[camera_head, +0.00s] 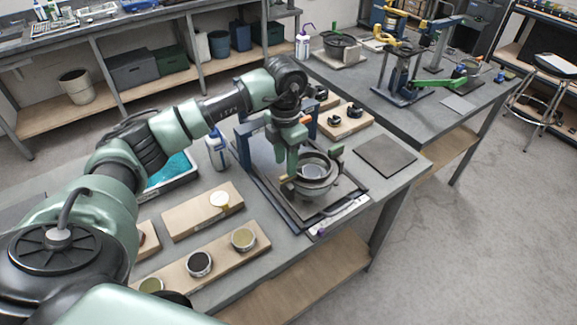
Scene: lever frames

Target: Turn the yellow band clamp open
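My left arm reaches in from the left, and its gripper (289,163) points down at the left rim of a round grey metal bowl (318,170). The bowl has a dark ring around its top and sits in a dark frame (258,178) on the near table. A small yellowish-tan piece (287,181) shows at the bowl's left side, just below the gripper. I cannot tell if it is part of the yellow band clamp. The clamp is not clearly visible; the gripper hides part of that side. The fingers are too small to read. My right gripper is not in view.
Wooden boards with round tins (243,238) lie in front left of the frame. A white bottle (217,150) and a blue-filled tray (172,172) stand behind. A dark flat plate (386,156) lies right. Another table holds a stand with a green lever (435,83).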

